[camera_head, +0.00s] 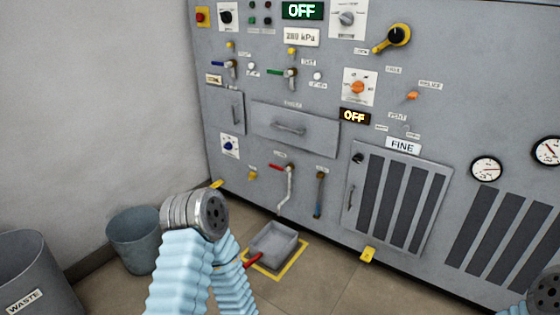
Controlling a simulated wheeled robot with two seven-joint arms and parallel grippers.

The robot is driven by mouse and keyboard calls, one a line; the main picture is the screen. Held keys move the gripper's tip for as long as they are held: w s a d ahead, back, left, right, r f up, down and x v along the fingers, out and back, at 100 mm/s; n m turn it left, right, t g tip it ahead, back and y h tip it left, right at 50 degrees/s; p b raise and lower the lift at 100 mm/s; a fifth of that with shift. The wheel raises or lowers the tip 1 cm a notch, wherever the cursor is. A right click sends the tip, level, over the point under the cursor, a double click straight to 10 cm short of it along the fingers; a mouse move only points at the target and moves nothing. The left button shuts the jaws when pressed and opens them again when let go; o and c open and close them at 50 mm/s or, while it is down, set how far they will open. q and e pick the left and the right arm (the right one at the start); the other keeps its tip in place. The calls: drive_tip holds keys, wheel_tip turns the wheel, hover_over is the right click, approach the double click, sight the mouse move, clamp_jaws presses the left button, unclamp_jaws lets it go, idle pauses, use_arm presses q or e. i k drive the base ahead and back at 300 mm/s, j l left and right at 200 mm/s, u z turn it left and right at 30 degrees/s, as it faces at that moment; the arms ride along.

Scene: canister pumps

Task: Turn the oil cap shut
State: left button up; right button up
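No part in view carries a readable oil cap label, so I cannot tell for sure which part is the cap. A small yellow knob (252,175) sits low on the grey cabinet front, left of a red-handled drain tap (282,167) whose pale pipe runs downward. Whether the knob is turned open or shut is too small to tell. My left arm, in a pale blue sleeve with a grey round joint, rises in the lower middle, in front of the cabinet. A bit of my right arm shows at the lower right corner. Neither gripper's fingers show.
A grey drain pan (275,243) with a red handle (252,259) stands on the floor inside a yellow outline. A bucket (133,232) and a waste bin (35,270) stand at left. A louvred door (439,190) and gauges (486,169) are at right.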

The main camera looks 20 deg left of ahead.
sight(252, 175)
drive_tip(key=i+j, duration=0.35)
drive_tip(key=i+j+z, duration=0.1)
drive_tip(key=i+j, duration=0.25)
drive_tip(key=j, duration=0.2)
drive_tip(key=i+j+z, duration=0.1)
drive_tip(key=i+j, duration=0.25)
drive_tip(key=j, duration=0.15)
drive_tip(key=i+j, duration=0.35)
drive_tip(key=j, duration=0.2)
